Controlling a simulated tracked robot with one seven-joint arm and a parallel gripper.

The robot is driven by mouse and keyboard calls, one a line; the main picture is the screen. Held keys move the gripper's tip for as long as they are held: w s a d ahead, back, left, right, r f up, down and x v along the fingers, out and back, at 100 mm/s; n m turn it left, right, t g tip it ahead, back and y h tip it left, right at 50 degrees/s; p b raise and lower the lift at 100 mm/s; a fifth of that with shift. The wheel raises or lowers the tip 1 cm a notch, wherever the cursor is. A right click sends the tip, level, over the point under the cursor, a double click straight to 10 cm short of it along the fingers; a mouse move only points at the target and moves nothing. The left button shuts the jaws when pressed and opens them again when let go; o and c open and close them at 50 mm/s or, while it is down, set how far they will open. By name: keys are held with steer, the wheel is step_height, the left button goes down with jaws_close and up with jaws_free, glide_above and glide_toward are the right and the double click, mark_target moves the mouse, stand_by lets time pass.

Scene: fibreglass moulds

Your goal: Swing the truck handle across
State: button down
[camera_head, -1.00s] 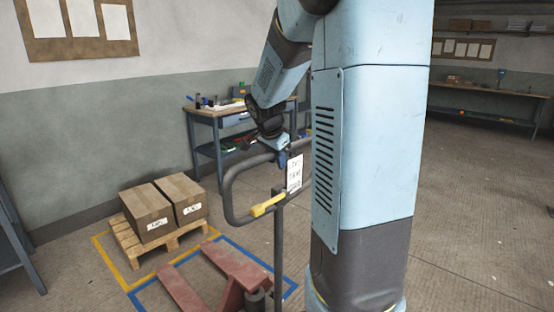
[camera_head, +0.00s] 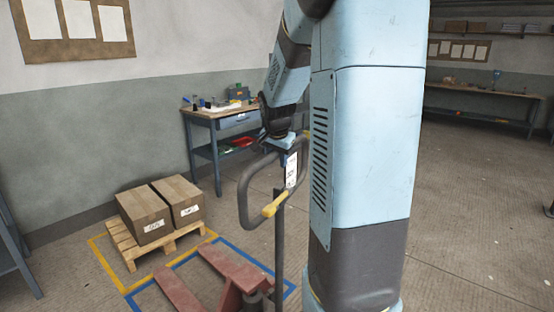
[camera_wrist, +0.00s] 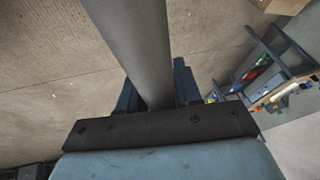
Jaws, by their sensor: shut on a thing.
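The truck handle (camera_head: 246,184) is a dark grey loop on an upright post, with a yellow lever (camera_head: 276,205) and a white label (camera_head: 291,170). The red truck forks (camera_head: 176,291) lie low on the floor below it. In the head view my gripper (camera_head: 287,160) is at the top bar of the handle, partly hidden by my arm. In the wrist view the grey bar (camera_wrist: 135,45) runs between the two blue fingers of my gripper (camera_wrist: 156,95), which is shut on it.
A pallet (camera_head: 128,247) with two cardboard boxes (camera_head: 145,213) stands left of the forks, inside a yellow floor outline. A blue outline (camera_head: 226,240) surrounds the forks. A workbench (camera_head: 215,118) stands behind the handle. Open floor lies to the right.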

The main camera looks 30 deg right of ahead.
steer(key=shift+w+d+r, duration=0.15)
steer(key=shift+d, duration=0.05)
steer(key=shift+w+d+n+t+y, duration=0.2)
steer(key=shift+w+d+n+y, duration=0.15)
steer(key=shift+n, duration=0.4)
steer(key=shift+w+d+n+t+y, duration=0.2)
steer(key=shift+d+n, duration=0.25)
steer(key=shift+n, duration=0.3)
steer(key=shift+w+d+n+y, duration=0.35)
steer(key=shift+w+n, duration=0.05)
steer(key=shift+n, duration=0.3)
steer(key=shift+w+d+n+y, duration=0.3)
steer(key=shift+w+n, duration=0.05)
steer(key=shift+n, duration=0.35)
steer(key=shift+w, duration=0.1)
